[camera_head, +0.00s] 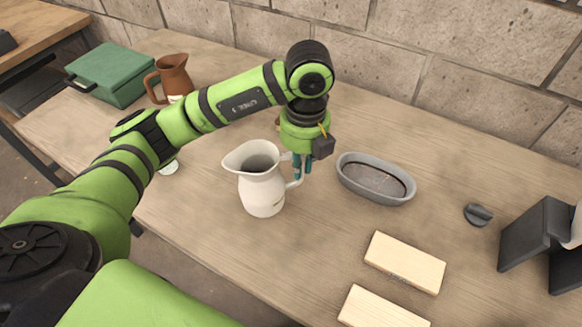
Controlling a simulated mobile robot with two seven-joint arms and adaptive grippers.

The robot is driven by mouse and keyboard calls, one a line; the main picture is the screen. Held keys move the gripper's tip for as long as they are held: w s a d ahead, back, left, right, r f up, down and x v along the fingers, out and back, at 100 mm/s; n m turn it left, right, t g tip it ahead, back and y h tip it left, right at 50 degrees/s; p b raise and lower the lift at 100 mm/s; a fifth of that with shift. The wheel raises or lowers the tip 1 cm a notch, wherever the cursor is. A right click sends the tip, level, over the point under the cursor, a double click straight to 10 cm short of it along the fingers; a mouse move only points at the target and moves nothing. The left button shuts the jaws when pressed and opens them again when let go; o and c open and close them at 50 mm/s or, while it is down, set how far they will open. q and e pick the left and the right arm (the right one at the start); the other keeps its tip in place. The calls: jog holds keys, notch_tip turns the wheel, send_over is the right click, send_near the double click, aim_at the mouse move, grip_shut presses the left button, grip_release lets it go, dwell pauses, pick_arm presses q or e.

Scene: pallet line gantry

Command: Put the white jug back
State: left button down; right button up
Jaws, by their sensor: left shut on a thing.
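The white jug (262,190) stands upright, or very nearly so, near the middle of the wooden table. Its spout points left and its handle is on the right side. My left gripper (302,178) comes down from above and is shut on the jug's handle. I cannot tell whether the jug's base touches the table. My right gripper is not in view.
A grey oval dish (350,182) lies right of the jug. Two pale wooden blocks (405,262) lie at the front. A brown jug (174,77) and a green box (112,72) stand at the back left. A dark knob (478,214) and dark stand (537,232) are right.

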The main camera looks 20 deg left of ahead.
pick_arm(q)
jog(key=f, duration=0.1)
jog(key=a+f+p, duration=0.1)
jog(key=f, duration=0.1)
jog(key=f+p, duration=0.1)
jog(key=f, duration=0.1)
jog(key=shift+w+a, duration=0.25)
jog(key=shift+a, duration=0.15)
jog(key=shift+f, duration=0.2)
jog(key=c, duration=1.2)
grip_release()
jog(key=shift+c, duration=0.2)
jog(key=shift+r, duration=0.15)
